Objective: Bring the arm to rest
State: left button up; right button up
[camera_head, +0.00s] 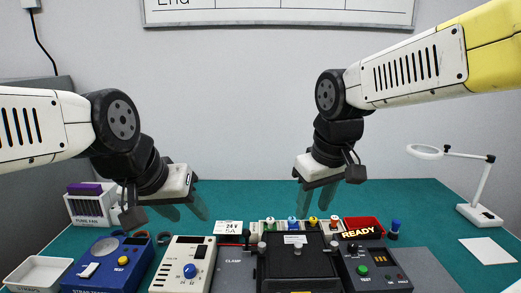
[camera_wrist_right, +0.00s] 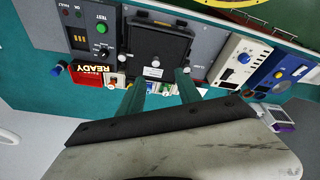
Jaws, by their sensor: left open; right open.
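My left gripper (camera_head: 186,212) hangs over the left part of the green bench, its greenish fingers apart and nothing between them. My right gripper (camera_head: 329,196) is raised above the back of the bench, behind the test fixture, open and empty. In the right wrist view its two fingers (camera_wrist_right: 157,99) stand apart, with the dark clamp fixture (camera_wrist_right: 158,45) beyond them. Both arms reach in from the sides, and neither gripper visibly holds anything.
The green bench (camera_head: 240,195) carries a black clamp fixture (camera_head: 298,262), a READY-lit test unit (camera_head: 372,268), a white meter (camera_head: 184,265), a blue tester (camera_head: 108,263), a white tray (camera_head: 37,273), a fan box (camera_head: 92,207) and a magnifier lamp (camera_head: 480,195). The bench's back strip is mostly clear.

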jog(key=s+d+m+t, duration=0.1)
jog(key=s+m, duration=0.1)
jog(key=s+d+r+m+t+y, duration=0.1)
jog(key=s+d+m+t, duration=0.1)
jog(key=shift+s, duration=0.2)
jog(key=shift+d, duration=0.15)
dwell(0.8)
